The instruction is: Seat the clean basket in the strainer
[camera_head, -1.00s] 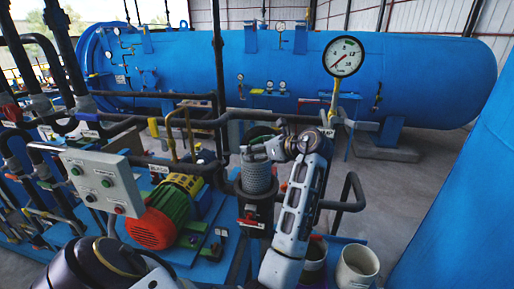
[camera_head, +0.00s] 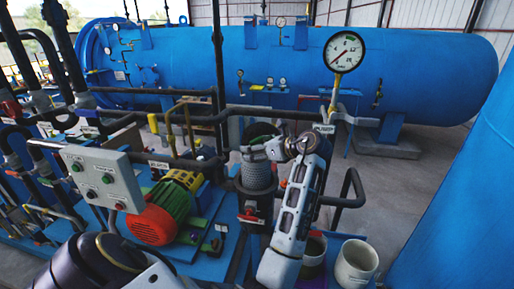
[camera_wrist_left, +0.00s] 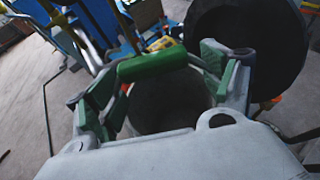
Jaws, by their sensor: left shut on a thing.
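The clean basket (camera_head: 257,175) is a grey mesh cylinder, upright over the strainer (camera_head: 253,206), a dark pot on the pipework. Its lower end is at or inside the strainer mouth, and much of the mesh still shows above the rim. My left gripper (camera_head: 260,151) is above the basket, with its arm rising from the bottom of the picture. In the left wrist view, the gripper (camera_wrist_left: 165,75) is shut on the green handle bar (camera_wrist_left: 153,63), with the basket's dark round top (camera_wrist_left: 168,105) below. The contact inside the strainer is hidden. My right gripper is out of view.
A dark round disc (camera_head: 262,131), perhaps the strainer lid, stands just behind the basket. A pressure gauge (camera_head: 343,52) rises at the right. A control box (camera_head: 101,180) and red-green motor (camera_head: 165,211) are left. A pale bucket (camera_head: 356,263) stands at lower right.

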